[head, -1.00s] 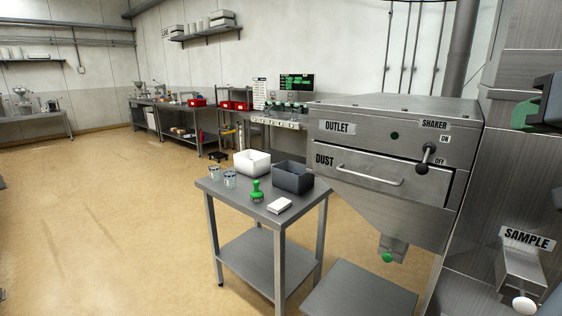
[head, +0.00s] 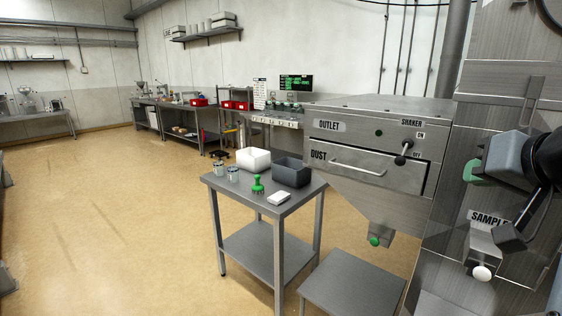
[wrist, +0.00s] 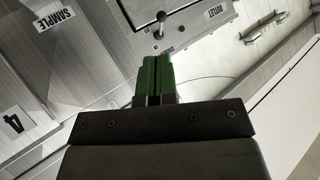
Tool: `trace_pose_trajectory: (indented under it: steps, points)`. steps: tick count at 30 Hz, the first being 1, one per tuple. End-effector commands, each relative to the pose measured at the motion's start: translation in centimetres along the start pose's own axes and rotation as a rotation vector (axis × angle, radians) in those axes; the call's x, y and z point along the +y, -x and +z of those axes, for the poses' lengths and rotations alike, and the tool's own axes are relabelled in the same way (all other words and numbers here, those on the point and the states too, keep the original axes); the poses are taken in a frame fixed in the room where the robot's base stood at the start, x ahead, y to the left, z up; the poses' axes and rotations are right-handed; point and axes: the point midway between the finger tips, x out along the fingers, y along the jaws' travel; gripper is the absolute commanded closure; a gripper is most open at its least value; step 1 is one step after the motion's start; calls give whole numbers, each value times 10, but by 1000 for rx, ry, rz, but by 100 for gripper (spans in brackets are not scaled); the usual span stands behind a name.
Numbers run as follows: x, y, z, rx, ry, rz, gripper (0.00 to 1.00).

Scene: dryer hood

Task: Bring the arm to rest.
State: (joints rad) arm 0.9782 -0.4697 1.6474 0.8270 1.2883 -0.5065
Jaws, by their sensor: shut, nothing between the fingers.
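My gripper (wrist: 156,78) shows its two green fingers together in the wrist view, with nothing between them. In the head view part of my gripper (head: 472,172) shows at the right edge, in front of the tall metal housing and above the SAMPLE label (head: 488,218). It looks apart from the SAMPLE outlet (head: 482,270) with its white knob. My arm is raised, and most of it is out of the head view.
The metal cabinet has a DUST drawer (head: 357,168), which looks shut, and a SHAKER lever (head: 404,150). A steel table (head: 235,189) holds two bins, two cups, a green-handled tool and a white block. Open floor lies left.

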Motion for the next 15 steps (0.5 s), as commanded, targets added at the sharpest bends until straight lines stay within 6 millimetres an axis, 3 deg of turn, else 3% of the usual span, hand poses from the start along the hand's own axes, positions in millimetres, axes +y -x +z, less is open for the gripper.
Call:
trace_pose_trajectory:
  steps: [5,7,12,15]
  points:
    - [-12,-44,42,-172,-30,-4,100]
    - [-19,-63,68,-259,-26,4,100]
    - [-42,-103,156,-498,67,46,100]
    - [-51,-113,204,-598,159,74,100]
